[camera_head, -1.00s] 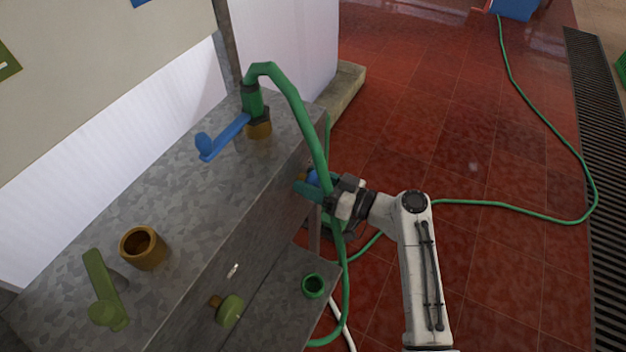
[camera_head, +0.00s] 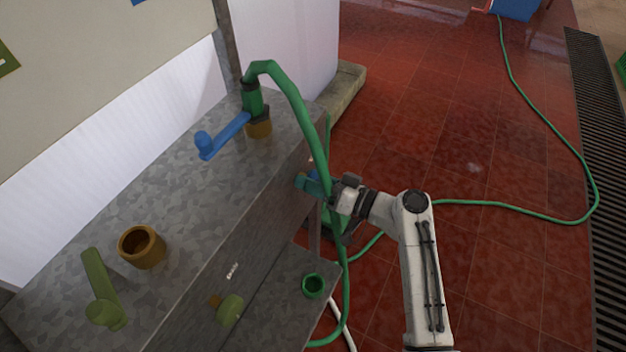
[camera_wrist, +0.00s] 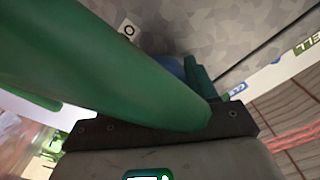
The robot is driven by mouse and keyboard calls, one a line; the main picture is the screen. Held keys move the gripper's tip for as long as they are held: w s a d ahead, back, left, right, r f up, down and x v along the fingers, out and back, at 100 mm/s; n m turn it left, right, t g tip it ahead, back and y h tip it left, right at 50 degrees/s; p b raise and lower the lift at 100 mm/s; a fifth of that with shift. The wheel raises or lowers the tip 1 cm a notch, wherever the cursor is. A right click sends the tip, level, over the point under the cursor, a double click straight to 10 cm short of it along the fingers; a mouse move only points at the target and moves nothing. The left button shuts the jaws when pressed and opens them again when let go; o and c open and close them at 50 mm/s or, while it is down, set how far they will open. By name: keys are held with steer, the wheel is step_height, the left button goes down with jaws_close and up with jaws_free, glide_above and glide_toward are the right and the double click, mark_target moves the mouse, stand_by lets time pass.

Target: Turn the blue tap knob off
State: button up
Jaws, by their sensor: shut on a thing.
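The blue tap knob (camera_wrist: 168,66) is on the front face of the grey counter. Only a small part of it shows in the wrist view, behind a thick green hose. My gripper (camera_head: 312,186) is at the counter's front face, and its teal fingers are shut on the blue knob. One green finger (camera_wrist: 198,78) shows beside the knob in the wrist view. The other finger is hidden by the hose. A separate blue lever (camera_head: 224,136) sits on top of the counter at the green-and-brass fitting.
The green hose (camera_head: 308,120) hangs from the top fitting and passes close to my gripper. An olive knob (camera_head: 229,310) is lower on the front face. A brass cup (camera_head: 142,247) and olive lever (camera_head: 102,290) stand on top. Red tiled floor (camera_head: 450,120) lies to the right.

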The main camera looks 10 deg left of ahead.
steer(key=m, duration=0.3)
steer(key=shift+w+d+m, duration=0.1)
steer(key=shift+m, duration=0.3)
steer(key=m+p, duration=0.1)
steer(key=m, duration=0.2)
steer(key=shift+m, duration=0.4)
steer(key=m+p, duration=0.1)
steer(key=m, duration=0.2)
steer(key=shift+p, duration=0.4)
steer(key=shift+f+m+p, duration=0.1)
steer(key=shift+m+p, duration=0.5)
steer(key=shift+m, duration=1.1)
steer(key=o, duration=1)
steer(key=v, duration=1)
steer(key=shift+d, duration=0.35)
